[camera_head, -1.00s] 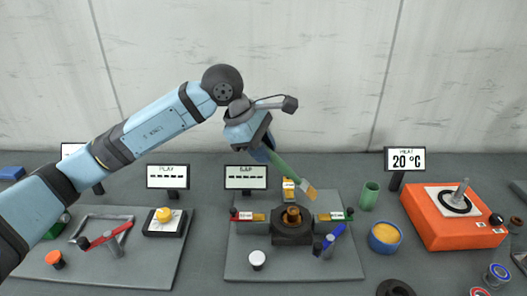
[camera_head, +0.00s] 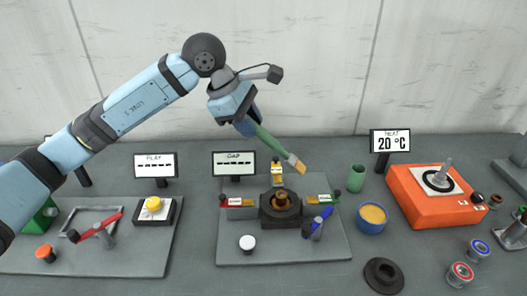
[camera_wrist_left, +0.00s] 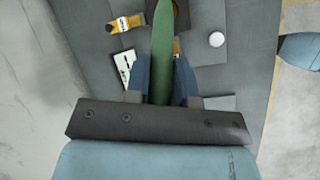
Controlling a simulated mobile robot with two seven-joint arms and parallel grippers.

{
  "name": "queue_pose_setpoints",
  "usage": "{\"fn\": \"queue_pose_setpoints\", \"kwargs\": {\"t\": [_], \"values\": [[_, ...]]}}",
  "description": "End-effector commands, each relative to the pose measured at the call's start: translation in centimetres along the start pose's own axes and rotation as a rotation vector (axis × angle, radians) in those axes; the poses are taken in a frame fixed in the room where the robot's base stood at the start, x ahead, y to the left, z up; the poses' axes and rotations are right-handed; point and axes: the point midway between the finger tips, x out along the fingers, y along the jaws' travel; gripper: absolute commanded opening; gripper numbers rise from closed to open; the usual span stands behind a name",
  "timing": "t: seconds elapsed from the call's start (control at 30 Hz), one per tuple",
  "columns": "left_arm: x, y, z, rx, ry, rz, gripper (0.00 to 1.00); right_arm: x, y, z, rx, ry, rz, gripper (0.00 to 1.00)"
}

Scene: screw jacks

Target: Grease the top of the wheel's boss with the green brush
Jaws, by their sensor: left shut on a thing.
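My left gripper (camera_head: 247,123) is shut on the green brush (camera_head: 271,144), whose handle slants down to the right. Its pale bristles (camera_head: 297,164) hang in the air above and behind the brass-coloured centre (camera_head: 280,201) of the dark fixture (camera_head: 281,212), apart from it. In the left wrist view the green handle (camera_wrist_left: 162,55) runs up from between the fingers; the bristles are not visible there. A black round wheel with a raised, holed boss (camera_head: 384,274) lies on the table at the front right. A blue pot (camera_head: 371,225) holds yellow grease (camera_head: 373,214). My right gripper is not in view.
Yellow, red and green tagged blocks surround the fixture on a grey plate (camera_head: 235,254), with a blue lever (camera_head: 318,219) and white button (camera_head: 247,242). A green cup (camera_head: 357,178) and an orange heater (camera_head: 430,207) stand right. Bare table lies between plate and wheel.

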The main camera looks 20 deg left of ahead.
Motion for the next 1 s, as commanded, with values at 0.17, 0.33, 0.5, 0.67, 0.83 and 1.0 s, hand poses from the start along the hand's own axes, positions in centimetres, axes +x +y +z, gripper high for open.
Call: {"fn": "queue_pose_setpoints", "kwargs": {"t": [0.17,0.33,0.5,0.67,0.83,1.0], "values": [[0.0,0.0,0.0,0.0,0.0,0.0,0.0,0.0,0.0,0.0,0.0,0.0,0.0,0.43],[0.0,0.0,0.0,0.0,0.0,0.0,0.0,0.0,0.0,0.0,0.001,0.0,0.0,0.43],[0.2,0.2,0.4,0.004,0.052,-0.001,0.0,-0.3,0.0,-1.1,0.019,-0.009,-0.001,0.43],[1.1,0.4,0.6,0.003,0.168,0.0,0.0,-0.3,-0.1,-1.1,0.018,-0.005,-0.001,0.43],[1.3,0.5,0.6,-0.001,0.201,0.001,0.0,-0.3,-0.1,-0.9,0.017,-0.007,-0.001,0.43],[1.3,0.4,0.5,-0.001,0.2,0.0,0.0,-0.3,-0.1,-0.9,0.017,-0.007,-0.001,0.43]]}}
